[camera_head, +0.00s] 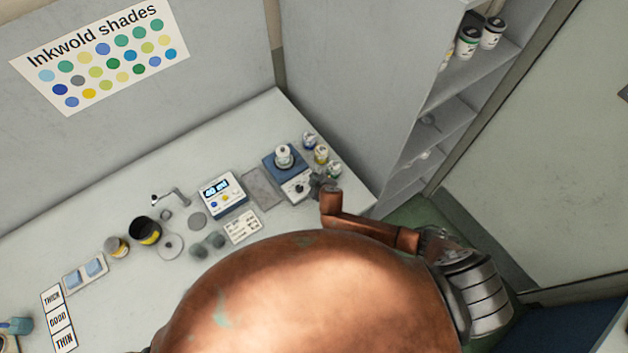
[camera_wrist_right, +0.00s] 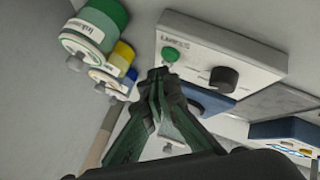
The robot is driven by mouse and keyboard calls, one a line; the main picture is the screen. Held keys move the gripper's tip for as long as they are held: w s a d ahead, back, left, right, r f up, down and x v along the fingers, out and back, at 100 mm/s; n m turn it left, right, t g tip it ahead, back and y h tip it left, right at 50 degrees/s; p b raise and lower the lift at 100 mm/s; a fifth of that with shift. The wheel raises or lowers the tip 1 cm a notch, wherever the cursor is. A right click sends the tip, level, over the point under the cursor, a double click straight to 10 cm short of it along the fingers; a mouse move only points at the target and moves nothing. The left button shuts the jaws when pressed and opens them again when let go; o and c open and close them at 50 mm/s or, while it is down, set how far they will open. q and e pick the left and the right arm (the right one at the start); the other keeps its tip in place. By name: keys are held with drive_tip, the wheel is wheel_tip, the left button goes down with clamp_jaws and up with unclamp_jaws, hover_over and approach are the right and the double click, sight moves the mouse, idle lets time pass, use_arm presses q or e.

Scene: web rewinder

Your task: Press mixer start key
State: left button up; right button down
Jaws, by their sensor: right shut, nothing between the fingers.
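The mixer is a small white and blue unit; its blue top (camera_head: 272,161) carries a white pot (camera_head: 284,155) in the head view. In the right wrist view its white front panel (camera_wrist_right: 225,50) shows a round green key (camera_wrist_right: 170,54) and a black knob (camera_wrist_right: 223,78). My right gripper (camera_wrist_right: 162,78) is shut and empty, its tips just below the green key in that picture. I cannot tell whether they touch it. In the head view the right gripper (camera_head: 322,184) is at the mixer's front right corner, and the key cannot be made out. My left gripper is not in view.
A shelf cabinet (camera_head: 390,90) stands beyond the table's right end.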

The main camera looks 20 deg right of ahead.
idle(0.8)
drive_tip(key=shift+f+b, duration=0.3)
drive_tip(key=shift+f, duration=0.15)
